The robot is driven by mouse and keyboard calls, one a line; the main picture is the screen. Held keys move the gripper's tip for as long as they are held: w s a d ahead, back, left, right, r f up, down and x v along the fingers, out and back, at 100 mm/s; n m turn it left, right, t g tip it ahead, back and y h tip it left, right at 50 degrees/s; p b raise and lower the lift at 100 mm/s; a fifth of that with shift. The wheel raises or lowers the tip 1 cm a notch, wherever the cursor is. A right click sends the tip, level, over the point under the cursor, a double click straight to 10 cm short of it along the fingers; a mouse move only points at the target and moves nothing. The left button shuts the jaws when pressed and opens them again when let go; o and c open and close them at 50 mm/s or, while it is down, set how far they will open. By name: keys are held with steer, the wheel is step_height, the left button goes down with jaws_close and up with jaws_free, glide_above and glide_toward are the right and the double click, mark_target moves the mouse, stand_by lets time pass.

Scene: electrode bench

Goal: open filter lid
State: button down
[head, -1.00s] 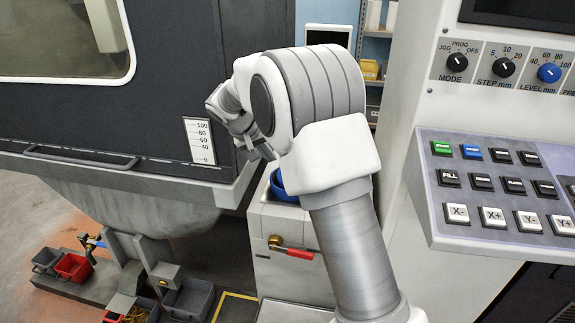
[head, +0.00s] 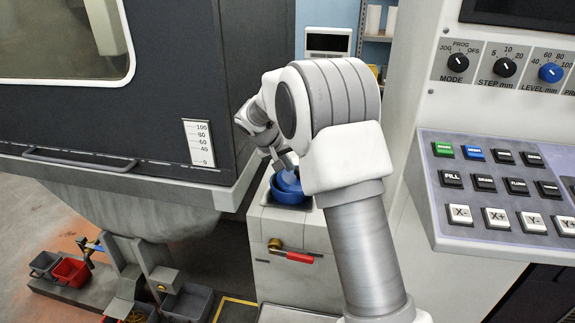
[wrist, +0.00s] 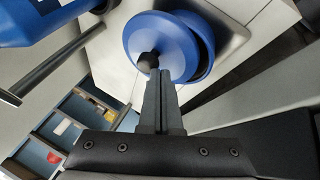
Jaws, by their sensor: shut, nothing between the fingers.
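The blue filter lid (wrist: 165,35) is a round disc with a dark knob (wrist: 148,60). It sits tilted, with its edge apart from the blue filter housing rim (wrist: 207,40) on the right. In the head view the lid (head: 288,180) shows as a lighter blue piece above the blue housing (head: 288,195), partly hidden by my arm. My gripper (wrist: 158,76) is shut and empty, its fingertips close beside the knob. Whether they touch it I cannot tell. In the head view my gripper (head: 287,164) is just above the lid.
The housing stands on a pale cabinet (head: 285,225) with a red-handled valve (head: 292,255) on its front. The dark machine tank (head: 120,120) is close on the left. The button panel (head: 500,190) is on the right. A blue cylinder (wrist: 40,20) shows at upper left.

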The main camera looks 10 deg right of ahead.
steer(key=shift+s+d+n, duration=0.2)
steer(key=shift+d+n, duration=0.2)
steer(key=shift+s+d+n+t+y, duration=0.1)
steer(key=shift+d+n+t+y, duration=0.2)
steer(key=shift+s+d+n+y, duration=0.15)
steer(key=shift+d+n+y, duration=0.15)
steer(key=shift+d+n, duration=0.3)
steer(key=d+n, duration=0.1)
steer(key=d+n+t+y, duration=0.1)
steer(key=shift+s+d+r+p, duration=0.1)
steer(key=shift+s+d+p, duration=0.05)
steer(key=shift+d+p, duration=0.2)
steer(key=d, duration=0.2)
steer(key=w+d+p, duration=0.1)
steer(key=d, duration=0.1)
steer(key=shift+d, duration=0.15)
steer(key=shift+w+d+p, duration=0.55)
steer(key=shift+w+d, duration=0.1)
steer(key=shift+d, duration=0.25)
steer(key=shift+w+d+p, duration=0.55)
steer(key=shift+w+d, duration=0.05)
steer(key=shift+d, duration=0.3)
